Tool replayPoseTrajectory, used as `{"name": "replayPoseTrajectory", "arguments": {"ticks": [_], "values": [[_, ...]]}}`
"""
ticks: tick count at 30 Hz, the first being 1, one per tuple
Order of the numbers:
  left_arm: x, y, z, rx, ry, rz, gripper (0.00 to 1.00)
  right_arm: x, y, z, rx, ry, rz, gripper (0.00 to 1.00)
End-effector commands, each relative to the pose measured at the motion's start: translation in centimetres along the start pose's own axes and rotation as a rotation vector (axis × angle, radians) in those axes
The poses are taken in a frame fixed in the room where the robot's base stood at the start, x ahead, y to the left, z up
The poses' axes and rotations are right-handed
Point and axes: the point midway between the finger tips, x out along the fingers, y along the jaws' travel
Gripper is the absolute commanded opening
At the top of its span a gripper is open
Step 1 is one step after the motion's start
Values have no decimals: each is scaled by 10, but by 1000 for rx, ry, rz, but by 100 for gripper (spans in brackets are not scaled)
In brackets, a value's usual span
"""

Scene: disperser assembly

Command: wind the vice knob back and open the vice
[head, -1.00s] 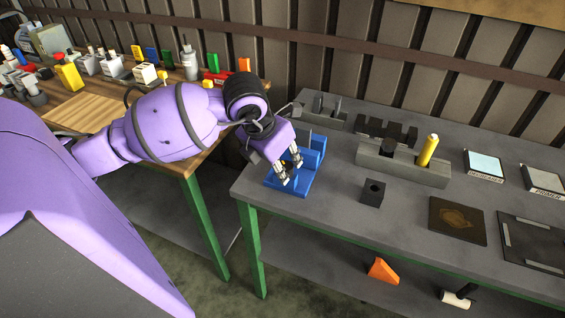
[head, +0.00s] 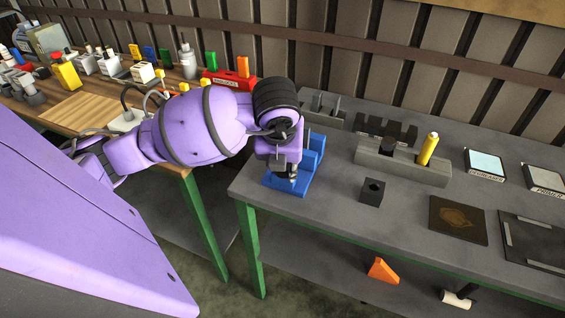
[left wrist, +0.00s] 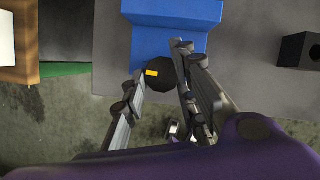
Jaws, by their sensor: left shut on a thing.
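The blue vice (head: 313,160) stands near the left front corner of the grey table, and its blue body (left wrist: 172,45) fills the top middle of the left wrist view. The vice knob (left wrist: 158,82) is dark and many-sided with a yellow mark, at the vice's near end. My left gripper (left wrist: 160,66) has one finger on each side of the knob and is shut on it. In the head view the left gripper (head: 284,174) points down at the vice's left end and hides the knob. How far the jaws are apart is not clear. My right gripper is not in view.
A small dark block (head: 372,191) stands right of the vice. A grey holder (head: 400,167) with a yellow cylinder (head: 427,149) is behind it. A wooden table (head: 65,112) with bottles lies left, across a gap. The grey table's front edge is close to the vice.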

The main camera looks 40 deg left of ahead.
Motion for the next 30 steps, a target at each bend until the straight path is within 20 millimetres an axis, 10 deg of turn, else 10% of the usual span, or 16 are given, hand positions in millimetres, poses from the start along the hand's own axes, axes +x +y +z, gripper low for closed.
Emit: {"name": "replayPoseTrajectory", "arguments": {"ticks": [29, 30], "values": [[-1, 4, 5, -85, -12, 46, 1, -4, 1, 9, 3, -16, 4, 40], [-1, 4, 5, -85, -12, 46, 31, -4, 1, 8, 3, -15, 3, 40]]}}
